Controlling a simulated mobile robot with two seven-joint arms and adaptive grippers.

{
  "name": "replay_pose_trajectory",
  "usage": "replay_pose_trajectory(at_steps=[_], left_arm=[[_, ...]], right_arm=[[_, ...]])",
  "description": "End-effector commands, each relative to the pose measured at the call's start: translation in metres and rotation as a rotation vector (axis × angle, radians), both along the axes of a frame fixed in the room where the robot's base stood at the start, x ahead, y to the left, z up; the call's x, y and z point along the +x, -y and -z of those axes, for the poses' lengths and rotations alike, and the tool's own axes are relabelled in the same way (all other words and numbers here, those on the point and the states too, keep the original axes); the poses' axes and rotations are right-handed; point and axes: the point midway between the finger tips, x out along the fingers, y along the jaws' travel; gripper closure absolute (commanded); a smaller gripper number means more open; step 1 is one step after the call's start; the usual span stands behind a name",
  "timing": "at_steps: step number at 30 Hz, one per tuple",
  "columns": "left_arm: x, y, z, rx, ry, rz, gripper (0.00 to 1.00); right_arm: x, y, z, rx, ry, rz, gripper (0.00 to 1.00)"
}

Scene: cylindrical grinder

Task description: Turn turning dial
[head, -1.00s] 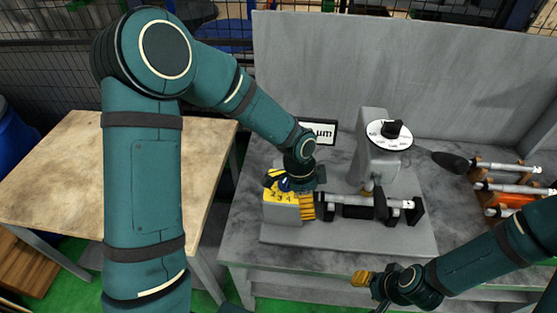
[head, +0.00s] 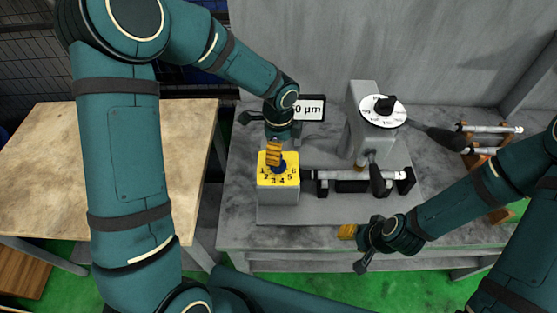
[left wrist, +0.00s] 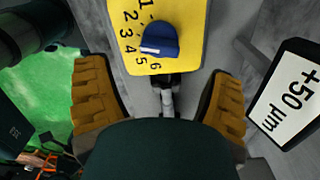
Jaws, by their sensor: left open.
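The dial is a blue knob (head: 281,168) on a yellow numbered plate (head: 265,180), on top of a grey block. The knob (left wrist: 160,38) and plate (left wrist: 193,25) also show in the left wrist view. The knob's white mark points toward about 4 or 5. My left gripper (head: 274,152) is just behind and above the knob, partly covering it.
A white dial (head: 382,110) with a black knob tops a grey pillar at the right. A metal cylinder (head: 345,176) lies in front of it. A "50 µm" display (head: 309,108) stands behind my left gripper. A wooden table (head: 50,180) is at the left.

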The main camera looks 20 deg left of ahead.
Motion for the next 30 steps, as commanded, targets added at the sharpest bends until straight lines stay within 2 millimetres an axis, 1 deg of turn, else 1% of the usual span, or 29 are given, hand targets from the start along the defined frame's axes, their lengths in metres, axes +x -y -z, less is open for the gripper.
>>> replay_pose_trajectory(at_steps=[1,3,6,9,15,23,24,25,26,27,29,30], left_arm=[[-0.001,0.000,0.012,0.001,-0.005,0.001,0.17],[-0.001,0.000,0.025,0.001,-0.004,0.001,0.17],[-0.001,0.000,0.040,0.000,-0.004,0.001,0.17],[0.000,0.000,0.052,0.000,-0.002,0.000,0.17],[0.000,0.000,0.062,-0.001,0.000,-0.001,0.17],[0.000,0.000,0.063,-0.001,0.000,-0.001,0.17],[0.000,0.000,0.063,-0.001,0.000,-0.001,0.25],[0.000,0.000,0.063,-0.001,0.000,-0.001,0.35],[0.000,0.000,0.063,-0.001,0.000,-0.001,0.46],[0.000,0.000,0.063,-0.001,0.000,-0.001,0.60],[0.000,0.000,0.063,-0.001,0.000,-0.001,0.81],[0.000,0.000,0.063,-0.001,0.000,-0.001,0.86]], right_arm=[[0.000,0.000,0.001,0.000,0.000,0.000,0.53],[0.000,0.000,0.002,-0.001,0.000,0.000,0.53],[0.000,0.000,0.003,-0.001,0.000,0.000,0.53],[0.000,0.000,0.004,-0.001,0.000,0.000,0.53],[0.000,0.000,0.005,-0.001,0.000,0.000,0.53],[0.000,0.000,0.005,-0.001,0.000,0.000,0.53],[0.000,0.000,0.005,-0.001,0.000,0.000,0.53],[0.000,0.000,0.005,-0.001,0.000,0.000,0.53],[0.000,0.000,0.005,-0.001,0.000,0.000,0.53],[0.000,0.000,0.005,-0.001,0.000,0.000,0.53],[0.000,0.000,0.005,-0.001,0.000,0.000,0.53],[0.000,0.000,0.005,-0.001,0.000,0.000,0.53]])
